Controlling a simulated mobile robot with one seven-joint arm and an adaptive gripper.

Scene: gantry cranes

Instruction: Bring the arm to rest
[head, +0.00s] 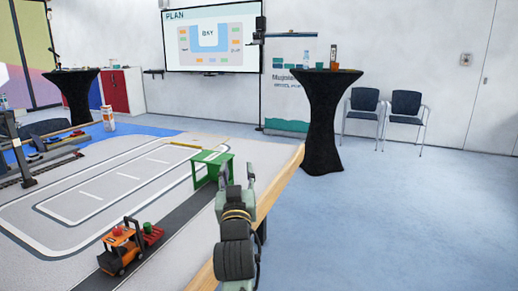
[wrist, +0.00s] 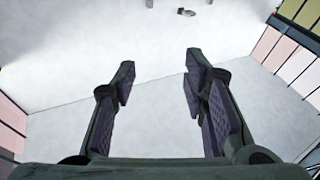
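My gripper (wrist: 160,63) is open in the wrist view. Its two dark fingers stand apart with nothing between them, and a pale surface shows beyond. In the head view my arm stands upright at bottom centre, with my gripper (head: 237,172) at its top, in front of the table's wooden edge. The gripper touches nothing that I can see.
A large table with a grey road mat (head: 100,190) fills the left. On it are an orange toy forklift (head: 121,249) and a green stand (head: 211,168), close left of my arm. A black-draped high table (head: 325,120) and chairs stand behind. Floor (head: 400,220) at right is clear.

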